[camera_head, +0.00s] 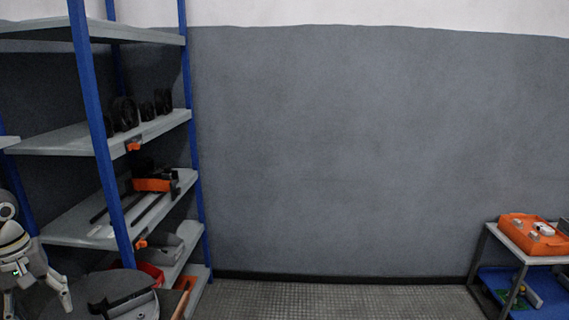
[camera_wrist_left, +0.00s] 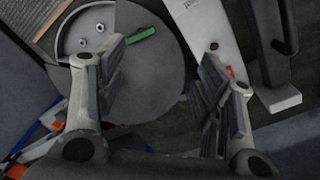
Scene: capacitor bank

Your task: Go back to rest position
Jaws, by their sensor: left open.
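My left gripper (camera_head: 38,292) is at the lower left corner of the head view, in front of the blue-posted shelf rack. In the left wrist view its two fingers (camera_wrist_left: 163,88) are spread wide apart with nothing held between them. My right gripper shows in neither view.
The shelf rack (camera_head: 90,110) on the left holds dark parts (camera_head: 125,113), an orange-and-black tool (camera_head: 152,184) and a red bin (camera_head: 150,273). A low table (camera_head: 520,253) with an orange case (camera_head: 535,234) stands at the right. The floor (camera_head: 330,300) between is clear.

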